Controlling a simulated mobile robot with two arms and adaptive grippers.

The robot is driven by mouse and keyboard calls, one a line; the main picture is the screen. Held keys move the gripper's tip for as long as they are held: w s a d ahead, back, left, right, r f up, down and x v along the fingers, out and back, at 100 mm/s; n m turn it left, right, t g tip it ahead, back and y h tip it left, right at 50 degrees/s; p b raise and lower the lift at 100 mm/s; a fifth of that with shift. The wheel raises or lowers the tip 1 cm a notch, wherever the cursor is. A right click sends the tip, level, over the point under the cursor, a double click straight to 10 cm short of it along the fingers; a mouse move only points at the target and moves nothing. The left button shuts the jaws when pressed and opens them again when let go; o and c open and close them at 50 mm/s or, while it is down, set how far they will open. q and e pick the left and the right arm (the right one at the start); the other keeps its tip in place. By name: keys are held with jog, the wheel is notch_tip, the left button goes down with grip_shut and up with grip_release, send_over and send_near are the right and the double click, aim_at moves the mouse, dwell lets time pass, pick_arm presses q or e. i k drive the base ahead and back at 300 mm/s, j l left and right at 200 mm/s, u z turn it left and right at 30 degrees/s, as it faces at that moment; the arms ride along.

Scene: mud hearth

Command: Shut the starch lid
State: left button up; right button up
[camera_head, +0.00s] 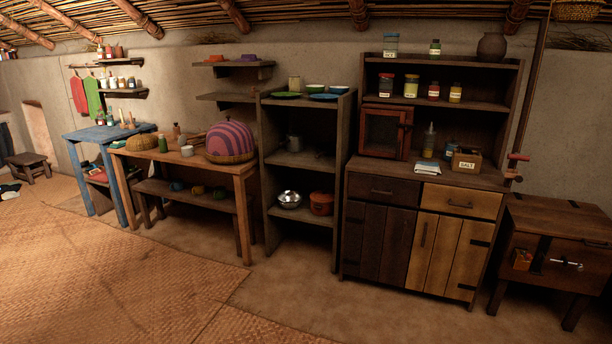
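I cannot make out anything marked as starch, and no open starch lid can be told apart. A small wooden box (466,161) on the cabinet counter has a white label that seems to read SALT; whether its lid is up or down is unclear. Several labelled jars stand above it, among them a red-lidded jar (385,86) and a yellowish jar (411,87); their small labels are hard to read. A low wooden chest (560,235) with dark metal fittings stands at the far right, its top looking flat. Neither of my grippers is in view.
A tall wooden cabinet (380,235) stands right of centre, its doors and drawers looking shut. An open shelf unit (300,160), a wooden table (205,168) and a blue table (90,134) stand to its left. The floor with woven mats (120,270) is clear in front.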

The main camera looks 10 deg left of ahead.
aim_at(182, 139)
jog(key=i+j, duration=0.2)
jog(key=j, duration=0.55)
jog(key=i+j+z, duration=0.1)
jog(key=j, duration=0.6)
jog(key=i+j, duration=0.25)
jog(key=j, duration=0.5)
jog(key=i+j+z, duration=0.1)
jog(key=j, duration=0.65)
jog(key=i+j, duration=0.25)
jog(key=j, duration=0.5)
jog(key=i+j+z, duration=0.1)
jog(key=j, duration=0.65)
jog(key=i+j, duration=0.15)
jog(key=j, duration=0.6)
jog(key=i+j+z, duration=0.1)
jog(key=j, duration=0.65)
jog(key=i+j, duration=0.15)
jog(key=j, duration=0.3)
jog(key=i+j, duration=0.1)
jog(key=j, duration=0.3)
jog(key=i+j, duration=0.15)
jog(key=j, duration=0.3)
jog(key=i+j, duration=0.1)
jog(key=j, duration=0.3)
jog(key=z, duration=0.05)
